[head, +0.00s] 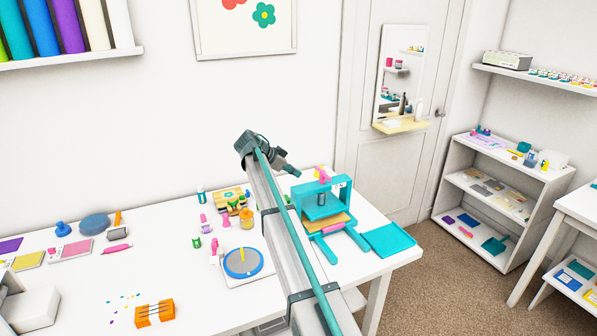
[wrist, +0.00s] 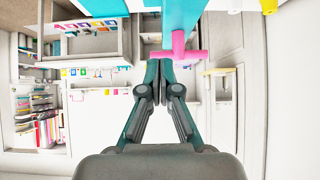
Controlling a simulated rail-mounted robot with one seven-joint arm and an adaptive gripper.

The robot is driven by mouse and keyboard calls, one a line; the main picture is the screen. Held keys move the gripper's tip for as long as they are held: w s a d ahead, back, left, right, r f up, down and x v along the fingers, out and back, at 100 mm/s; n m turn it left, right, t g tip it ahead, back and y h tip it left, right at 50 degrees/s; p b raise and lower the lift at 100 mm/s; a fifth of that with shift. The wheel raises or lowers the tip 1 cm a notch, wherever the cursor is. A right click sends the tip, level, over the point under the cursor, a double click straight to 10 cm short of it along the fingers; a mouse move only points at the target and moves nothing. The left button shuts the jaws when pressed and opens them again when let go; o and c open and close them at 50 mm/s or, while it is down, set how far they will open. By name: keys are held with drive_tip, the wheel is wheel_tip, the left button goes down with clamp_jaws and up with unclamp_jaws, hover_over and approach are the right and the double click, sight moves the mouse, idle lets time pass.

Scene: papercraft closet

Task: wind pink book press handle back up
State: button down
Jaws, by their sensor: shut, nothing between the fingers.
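The teal book press (head: 325,200) stands on the white table's right part, with its pink handle (head: 322,175) on top of the frame. In the wrist view the pink handle (wrist: 179,46) shows as a T-shaped bar beside part of the teal frame (wrist: 192,14). My gripper (head: 297,173) is just left of the handle in the head view, at about its height. In the wrist view my gripper (wrist: 158,64) is shut and empty, its fingertips close to the left part of the handle bar. I cannot tell whether they touch it.
A teal tray (head: 388,239) lies right of the press near the table's edge. Small bottles, an orange jar (head: 246,218) and a round blue turntable (head: 243,262) stand left of my arm. A door with a mirror and small shelf (head: 402,124) is behind the press.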

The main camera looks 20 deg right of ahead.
drive_tip(key=w+d+f+p, duration=0.1)
drive_tip(key=d+f+p, duration=0.3)
drive_tip(key=d, duration=0.6)
drive_tip(key=shift+f+p, duration=0.25)
drive_tip(key=shift+p, duration=0.05)
